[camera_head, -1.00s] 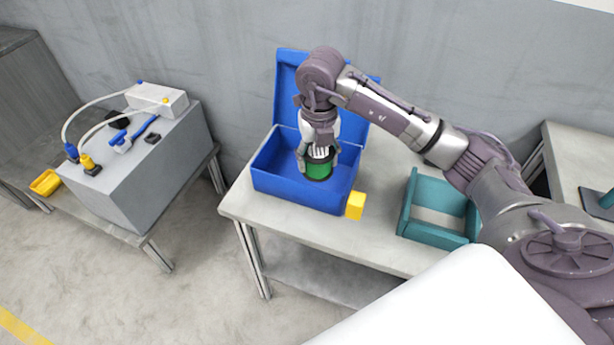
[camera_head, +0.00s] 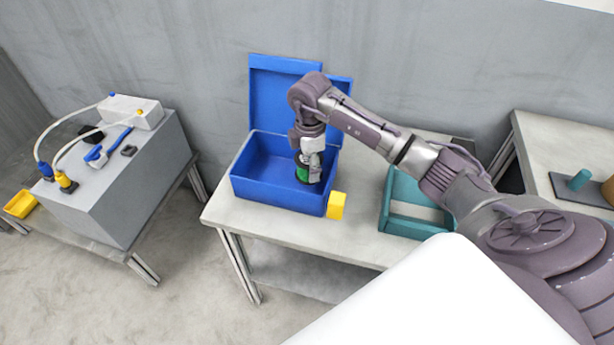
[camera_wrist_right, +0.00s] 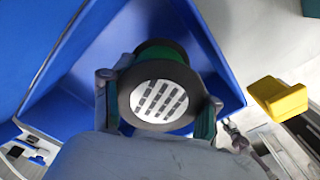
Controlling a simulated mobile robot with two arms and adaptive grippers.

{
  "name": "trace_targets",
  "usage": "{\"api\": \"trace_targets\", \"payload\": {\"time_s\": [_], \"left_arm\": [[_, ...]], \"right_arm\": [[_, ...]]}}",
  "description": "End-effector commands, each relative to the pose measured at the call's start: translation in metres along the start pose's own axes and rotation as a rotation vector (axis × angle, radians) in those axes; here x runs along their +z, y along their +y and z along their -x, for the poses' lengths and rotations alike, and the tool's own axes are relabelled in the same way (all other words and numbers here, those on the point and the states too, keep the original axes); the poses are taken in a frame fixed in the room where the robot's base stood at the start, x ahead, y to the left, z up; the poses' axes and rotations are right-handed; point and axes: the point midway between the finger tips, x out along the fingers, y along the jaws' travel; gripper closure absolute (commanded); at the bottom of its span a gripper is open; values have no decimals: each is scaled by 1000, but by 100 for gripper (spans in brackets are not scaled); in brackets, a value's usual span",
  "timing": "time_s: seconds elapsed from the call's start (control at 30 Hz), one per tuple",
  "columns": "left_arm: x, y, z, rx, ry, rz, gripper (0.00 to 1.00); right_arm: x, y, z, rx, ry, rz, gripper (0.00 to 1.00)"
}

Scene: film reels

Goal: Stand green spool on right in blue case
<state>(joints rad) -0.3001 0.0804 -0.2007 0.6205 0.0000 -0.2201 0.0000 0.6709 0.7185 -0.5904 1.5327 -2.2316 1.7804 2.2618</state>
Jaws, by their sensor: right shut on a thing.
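The blue case (camera_head: 262,192) stands open on the table, its lid raised at the back. My right gripper (camera_head: 308,172) is shut on the green spool (camera_head: 301,172) and holds it inside the right part of the case. In the right wrist view the spool (camera_wrist_right: 160,95) sits between the two fingers, its dark flange and pale slotted centre facing the camera. The case walls (camera_wrist_right: 222,70) show around it. Whether the spool touches the case floor cannot be told. My left gripper is not in view.
A yellow block (camera_head: 336,206) is at the case's front right corner; it also shows in the right wrist view (camera_wrist_right: 280,98). A teal open box (camera_head: 415,225) stands to the right, under my arm. A grey box (camera_head: 120,190) with hoses stands on the left table.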

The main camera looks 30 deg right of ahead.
Motion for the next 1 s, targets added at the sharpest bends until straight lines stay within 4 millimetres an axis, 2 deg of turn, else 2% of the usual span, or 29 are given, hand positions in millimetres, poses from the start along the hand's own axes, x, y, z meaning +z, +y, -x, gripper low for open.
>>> {"api": "trace_targets", "payload": {"time_s": [0.2,0.3,0.63,0.67,0.7,0.8,1.0], "left_arm": [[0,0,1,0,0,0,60],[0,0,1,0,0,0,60],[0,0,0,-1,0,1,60],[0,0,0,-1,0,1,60],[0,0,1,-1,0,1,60],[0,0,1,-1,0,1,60],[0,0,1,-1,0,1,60]], "right_arm": [[0,-1,-35,-4,0,0,86],[0,-1,-45,-2,1,2,86],[0,0,-48,-1,0,3,86],[0,-1,-48,-2,-1,3,39],[0,-1,-48,-1,0,3,32],[0,-1,-48,-1,0,3,16],[0,0,-48,-1,0,3,15]]}}
